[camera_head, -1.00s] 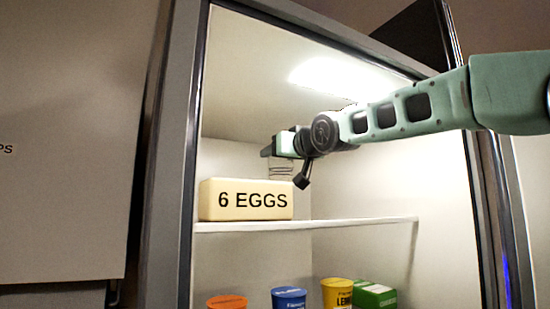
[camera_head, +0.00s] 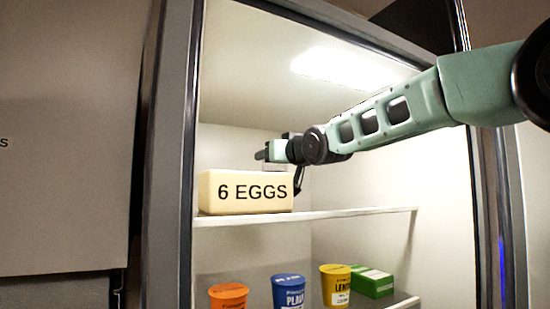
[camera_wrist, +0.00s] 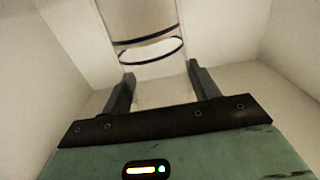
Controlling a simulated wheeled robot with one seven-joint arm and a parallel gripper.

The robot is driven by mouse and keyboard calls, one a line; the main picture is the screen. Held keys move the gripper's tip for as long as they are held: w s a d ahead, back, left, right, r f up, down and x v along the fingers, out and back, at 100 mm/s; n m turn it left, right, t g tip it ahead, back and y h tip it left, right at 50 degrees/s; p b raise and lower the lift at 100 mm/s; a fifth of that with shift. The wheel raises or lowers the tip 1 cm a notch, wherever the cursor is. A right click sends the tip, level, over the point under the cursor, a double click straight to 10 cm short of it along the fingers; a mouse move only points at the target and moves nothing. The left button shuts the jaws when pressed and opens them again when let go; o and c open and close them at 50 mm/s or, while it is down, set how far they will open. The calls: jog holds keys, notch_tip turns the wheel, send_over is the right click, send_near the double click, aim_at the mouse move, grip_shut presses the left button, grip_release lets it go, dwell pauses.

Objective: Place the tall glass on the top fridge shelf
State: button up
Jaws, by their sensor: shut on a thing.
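The tall glass (camera_wrist: 150,48) is clear, with a dark-edged rim, and shows between the two fingers in the wrist view. My gripper (camera_wrist: 160,76) is shut on it. In the head view my gripper (camera_head: 264,155) is inside the fridge, above the top shelf (camera_head: 350,212) and just behind the top of the egg box. There the glass is almost wholly hidden by the egg box, so I cannot tell whether its base touches the shelf.
A cream box marked 6 EGGS (camera_head: 245,192) stands at the front left of the top shelf. An orange tub (camera_head: 228,296), a blue tub (camera_head: 288,291), a yellow tub (camera_head: 335,285) and a green box (camera_head: 372,283) stand below. The shelf's right side looks clear.

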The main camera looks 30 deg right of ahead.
jog(key=shift+f, duration=0.1)
jog(key=o, duration=1.5)
jog(key=shift+s+b, duration=6.05)
jog(key=shift+b, duration=1.3)
